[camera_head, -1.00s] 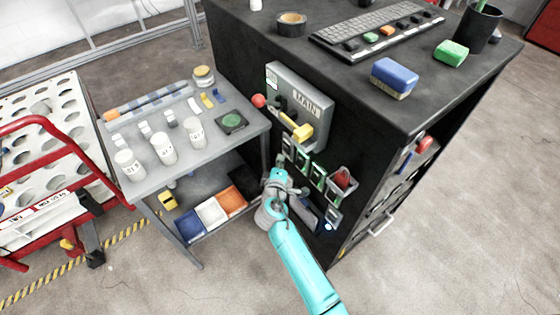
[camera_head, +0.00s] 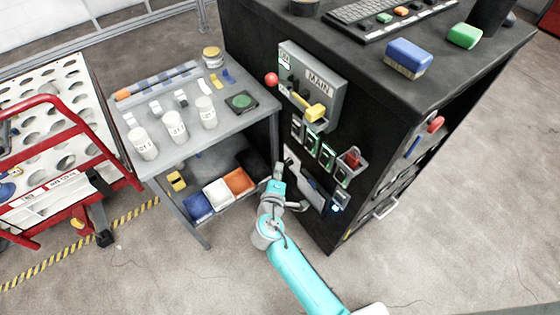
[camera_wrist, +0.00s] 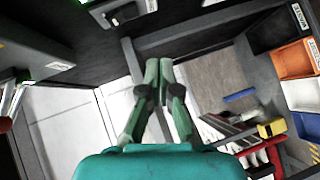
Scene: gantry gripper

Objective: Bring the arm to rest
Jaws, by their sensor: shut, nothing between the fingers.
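My gripper (camera_head: 278,178) is at the end of my teal arm, in front of the black cabinet (camera_head: 310,230) and beside the right end of the grey side table's lower shelf. In the wrist view my gripper (camera_wrist: 158,65) shows its two fingers close together at the tips, with nothing between them. I cannot tell in the head view whether it touches the cabinet front.
The grey side table (camera_head: 185,140) holds several white jars. Its lower shelf has blue, white and orange bins (camera_head: 238,181). A MAIN switch box (camera_head: 325,85) with a yellow handle juts from the cabinet. A red cart (camera_head: 90,135) stands left. Open floor lies in front.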

